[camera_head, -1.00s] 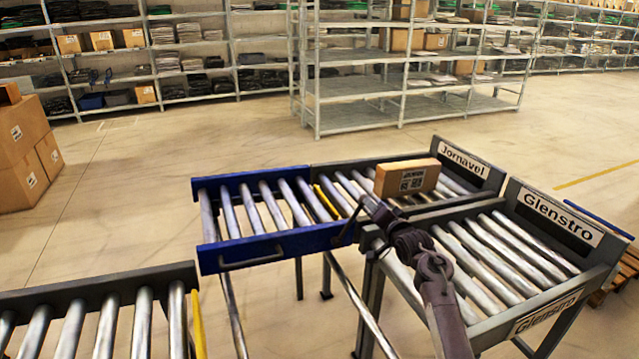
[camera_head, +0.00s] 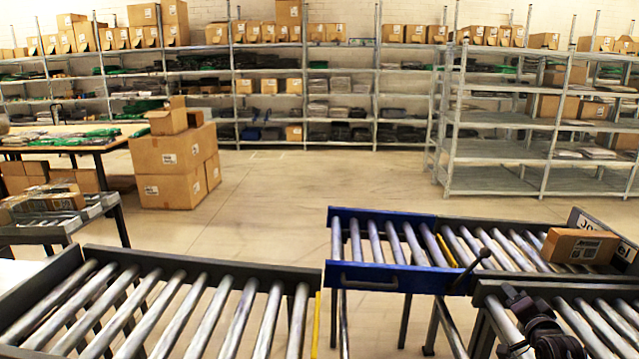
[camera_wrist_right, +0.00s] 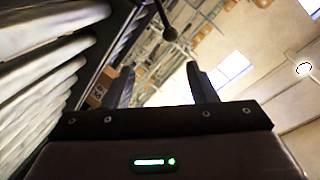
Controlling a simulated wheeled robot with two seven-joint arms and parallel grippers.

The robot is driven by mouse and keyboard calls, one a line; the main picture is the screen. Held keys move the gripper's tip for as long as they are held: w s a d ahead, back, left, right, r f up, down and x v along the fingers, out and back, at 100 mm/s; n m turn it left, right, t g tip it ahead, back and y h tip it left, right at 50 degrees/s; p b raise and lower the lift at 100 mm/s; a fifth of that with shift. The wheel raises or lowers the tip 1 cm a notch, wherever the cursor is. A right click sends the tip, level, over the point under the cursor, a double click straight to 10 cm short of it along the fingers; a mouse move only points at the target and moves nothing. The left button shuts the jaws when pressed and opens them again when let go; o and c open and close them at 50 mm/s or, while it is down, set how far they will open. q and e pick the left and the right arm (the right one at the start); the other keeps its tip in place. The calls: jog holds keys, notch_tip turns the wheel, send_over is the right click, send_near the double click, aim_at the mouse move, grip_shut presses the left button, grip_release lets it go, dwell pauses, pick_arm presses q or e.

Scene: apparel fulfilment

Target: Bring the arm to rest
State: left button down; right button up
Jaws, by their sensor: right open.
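My right gripper (camera_head: 513,298) shows at the lower right of the head view, above the near right roller conveyor. In the right wrist view, its two dark fingers (camera_wrist_right: 162,82) stand wide apart with nothing between them. My right arm is dark and partly cut off by the bottom edge of the head view. My left gripper is not in view.
A labelled carton (camera_head: 579,246) lies on the far right rollers. A blue-framed conveyor section (camera_head: 384,279) has a black ball-ended lever (camera_head: 472,268) close to my right gripper. A long roller conveyor (camera_head: 150,262) fills the lower left. Stacked boxes (camera_head: 168,168) stand behind; open floor lies beyond.

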jog(key=s+a+f+n+g+y, duration=0.1)
jog(key=s+a+f+n+g, duration=0.65)
jog(key=s+a, duration=0.8)
jog(key=s+a+f+n+g+y, duration=0.1)
jog(key=s+a+n+g, duration=0.1)
jog(key=s+a, duration=0.35)
jog(key=s+a+n+g, duration=0.1)
jog(key=s+a+n, duration=0.15)
jog(key=s, duration=0.65)
jog(key=s+a+f+n+g+y, duration=0.1)
jog(key=s+a+n+g, duration=0.1)
jog(key=s+a, duration=0.45)
notch_tip(320, 180, down, 30)
jog(key=s+d+g, duration=0.1)
jog(key=s+d, duration=0.1)
jog(key=s, duration=0.1)
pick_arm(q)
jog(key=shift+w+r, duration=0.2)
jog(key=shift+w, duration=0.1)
pick_arm(e)
jog(key=s+d+f, duration=0.2)
jog(key=s+f, duration=0.7)
jog(key=s+d+f+g, duration=0.1)
jog(key=s+f, duration=0.8)
jog(key=s, duration=0.1)
jog(key=shift+s+d, duration=0.3)
jog(key=shift+d, duration=0.05)
jog(key=shift+g, duration=0.25)
jog(key=shift+c, duration=0.3)
